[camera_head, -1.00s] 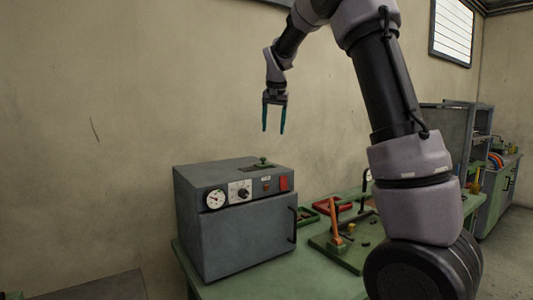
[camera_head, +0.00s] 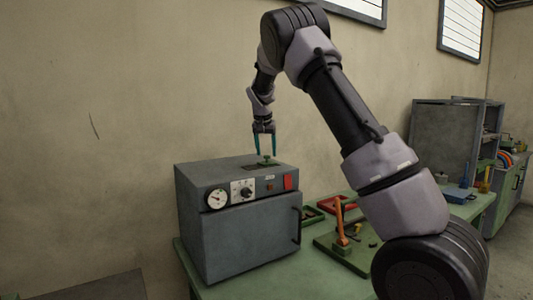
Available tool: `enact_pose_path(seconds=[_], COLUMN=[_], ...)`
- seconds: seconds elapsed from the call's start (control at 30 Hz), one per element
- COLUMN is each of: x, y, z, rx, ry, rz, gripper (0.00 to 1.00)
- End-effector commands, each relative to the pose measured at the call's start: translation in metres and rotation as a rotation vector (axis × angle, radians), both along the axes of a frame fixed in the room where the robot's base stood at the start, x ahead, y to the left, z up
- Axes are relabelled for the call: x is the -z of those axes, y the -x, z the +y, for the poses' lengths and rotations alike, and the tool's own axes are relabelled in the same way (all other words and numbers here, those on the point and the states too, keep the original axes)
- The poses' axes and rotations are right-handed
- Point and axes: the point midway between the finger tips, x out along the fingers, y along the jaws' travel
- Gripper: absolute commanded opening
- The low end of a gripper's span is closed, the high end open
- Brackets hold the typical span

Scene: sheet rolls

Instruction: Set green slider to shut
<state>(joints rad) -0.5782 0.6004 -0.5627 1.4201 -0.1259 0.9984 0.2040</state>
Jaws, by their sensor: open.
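The green slider (camera_head: 267,159) is a small knob on a dark slotted plate (camera_head: 251,168) on top of a grey oven-like box (camera_head: 240,237). My gripper (camera_head: 265,153) points down with its two teal fingers apart. In the picture the fingertips are at the slider's knob, one on either side of it. I cannot tell whether they touch it. The slider's setting marks are too small to read.
The box's front has a gauge (camera_head: 217,198), a dial (camera_head: 242,190) and a red switch (camera_head: 291,182). It stands on a green table (camera_head: 319,283). To its right are a red tray (camera_head: 336,204) and a board with an orange lever (camera_head: 340,222).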

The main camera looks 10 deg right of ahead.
Motion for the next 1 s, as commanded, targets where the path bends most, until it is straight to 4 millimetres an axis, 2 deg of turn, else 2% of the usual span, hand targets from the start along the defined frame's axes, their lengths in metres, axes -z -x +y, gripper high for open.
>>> enact_pose_path(seconds=[0.13, 0.4, 0.47, 0.5, 0.57, 0.6, 1.0], x=[0.0085, 0.0097, 0.0096, 0.0096, 0.0096, 0.0096, 0.0095], y=[-0.0030, -0.0035, -0.0035, -0.0035, -0.0034, -0.0034, -0.0033], z=[-0.0017, -0.0018, -0.0018, -0.0018, -0.0018, -0.0018, -0.0019], rx=[0.001, 0.001, 0.001, 0.001, 0.001, 0.001, 0.001], ry=[-0.002, -0.002, -0.002, -0.002, -0.002, -0.002, -0.002], rz=[0.000, 0.000, 0.000, 0.000, 0.000, 0.000, 0.000], gripper=[0.64, 0.64, 0.45, 0.30, 0.07, 0.00, 0.00])
